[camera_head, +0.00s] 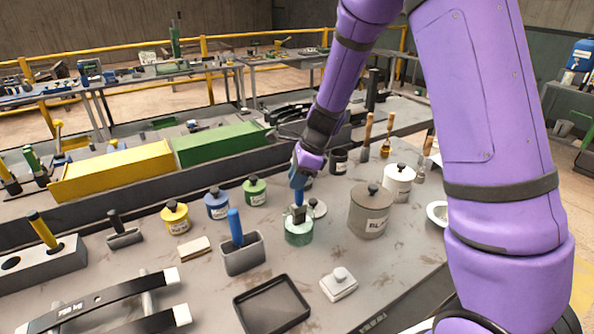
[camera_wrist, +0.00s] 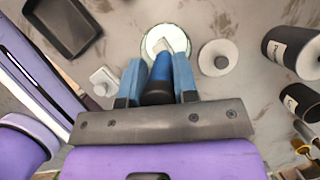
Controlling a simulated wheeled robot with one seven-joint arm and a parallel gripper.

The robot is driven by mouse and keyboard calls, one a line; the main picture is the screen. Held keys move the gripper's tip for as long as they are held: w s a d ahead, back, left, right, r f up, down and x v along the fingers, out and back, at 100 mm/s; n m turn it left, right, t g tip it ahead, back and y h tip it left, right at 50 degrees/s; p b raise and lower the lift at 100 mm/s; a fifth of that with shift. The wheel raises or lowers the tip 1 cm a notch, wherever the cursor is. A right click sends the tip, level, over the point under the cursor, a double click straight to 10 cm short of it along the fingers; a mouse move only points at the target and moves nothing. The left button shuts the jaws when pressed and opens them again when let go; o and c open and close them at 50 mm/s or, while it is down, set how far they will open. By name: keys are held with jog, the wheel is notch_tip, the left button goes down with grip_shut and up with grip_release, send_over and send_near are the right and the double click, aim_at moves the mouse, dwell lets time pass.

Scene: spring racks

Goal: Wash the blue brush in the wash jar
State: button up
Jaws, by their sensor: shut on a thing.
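My gripper (camera_head: 300,180) is shut on the blue brush (camera_head: 298,198), holding it upright by the handle. In the wrist view my gripper (camera_wrist: 158,80) has its blue fingers on either side of the blue brush handle (camera_wrist: 160,70). I cannot tell how deep the brush tip is. A round lid with a dark knob (camera_head: 317,208) lies beside the jar, also visible in the wrist view (camera_wrist: 218,57).
A grey holder (camera_head: 243,258) with another blue-handled tool (camera_head: 235,226) stands left of the jar. A large grey can (camera_head: 369,212) stands to the right. Yellow, blue and green pots line the back left.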

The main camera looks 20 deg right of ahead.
aim_at(297, 204)
jog(key=shift+f, duration=2.35)
jog(key=shift+w, duration=0.1)
